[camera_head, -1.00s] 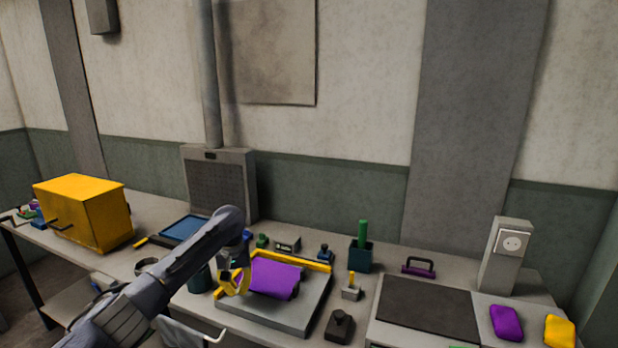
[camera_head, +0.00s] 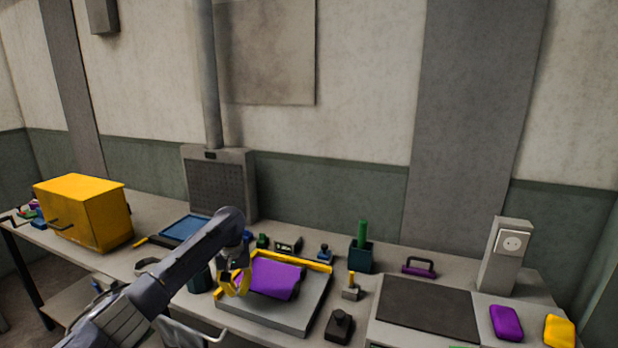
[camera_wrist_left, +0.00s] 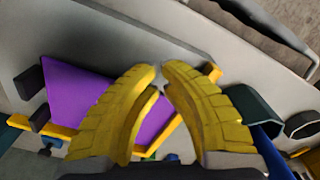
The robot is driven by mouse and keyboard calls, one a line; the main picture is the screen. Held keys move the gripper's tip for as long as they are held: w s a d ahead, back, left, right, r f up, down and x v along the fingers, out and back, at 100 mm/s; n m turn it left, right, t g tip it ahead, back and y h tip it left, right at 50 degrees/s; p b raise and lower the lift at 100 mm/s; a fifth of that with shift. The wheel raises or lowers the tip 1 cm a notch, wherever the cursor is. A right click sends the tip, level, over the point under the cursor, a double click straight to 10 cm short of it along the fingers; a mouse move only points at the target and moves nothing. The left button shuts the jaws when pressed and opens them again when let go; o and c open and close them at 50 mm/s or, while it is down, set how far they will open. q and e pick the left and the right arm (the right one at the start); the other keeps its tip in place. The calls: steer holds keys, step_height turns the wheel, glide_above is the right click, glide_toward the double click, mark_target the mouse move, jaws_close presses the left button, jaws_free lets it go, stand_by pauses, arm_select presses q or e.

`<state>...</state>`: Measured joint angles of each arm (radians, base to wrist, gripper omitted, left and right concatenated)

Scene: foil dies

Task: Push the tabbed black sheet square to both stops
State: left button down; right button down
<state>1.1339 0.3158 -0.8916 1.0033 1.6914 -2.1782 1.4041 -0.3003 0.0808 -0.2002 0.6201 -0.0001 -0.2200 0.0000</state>
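The sheet (camera_head: 272,278) looks purple, not black, and has dark tabs at its right edge. It lies on a grey plate (camera_head: 268,318). A yellow stop (camera_head: 305,261) runs along the plate's back; another yellow stop (camera_wrist_left: 212,72) shows in the left wrist view, partly behind the fingers. My left gripper (camera_head: 240,288) is at the sheet's left edge. In the left wrist view its yellow fingers (camera_wrist_left: 159,67) meet almost tip to tip, with nothing seen between them. The sheet (camera_wrist_left: 80,92) lies beside and behind them; contact is unclear. My right gripper is out of view.
A black knobbed block (camera_head: 340,327) and a small yellow-handled block (camera_head: 351,289) stand right of the plate. A dark green cup (camera_head: 360,257) and small fixtures stand behind it. A dark green container (camera_head: 200,278) is close to my left gripper.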

arm_select(q)
steer(key=shift+f, duration=1.35)
steer(key=shift+s+a, duration=0.1)
steer(key=shift+s, duration=0.05)
stand_by(0.9)
steer(key=shift+s+a, duration=0.1)
steer(key=shift+s, duration=0.25)
steer(key=shift+r, duration=4.05)
steer(key=c, duration=2.2)
jaws_free()
